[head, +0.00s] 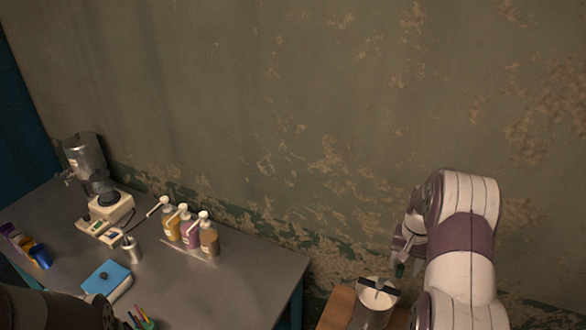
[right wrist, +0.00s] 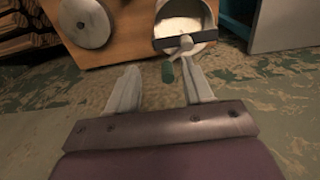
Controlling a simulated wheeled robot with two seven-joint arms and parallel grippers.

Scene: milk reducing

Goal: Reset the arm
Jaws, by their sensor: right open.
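My right gripper (head: 401,258) hangs at the right in the head view, above and beside a metal container with white contents (head: 372,307). In the right wrist view its two pale fingers (right wrist: 160,76) are spread apart with nothing clamped between them. The container also shows there, beyond the fingertips (right wrist: 184,24). A small utensil with a dark green end (right wrist: 168,73) extends from its rim toward the gap between the fingers; whether it touches a finger cannot be told. My left gripper is not seen.
The container stands on a wooden stand (head: 338,308). A worn wall stands behind.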

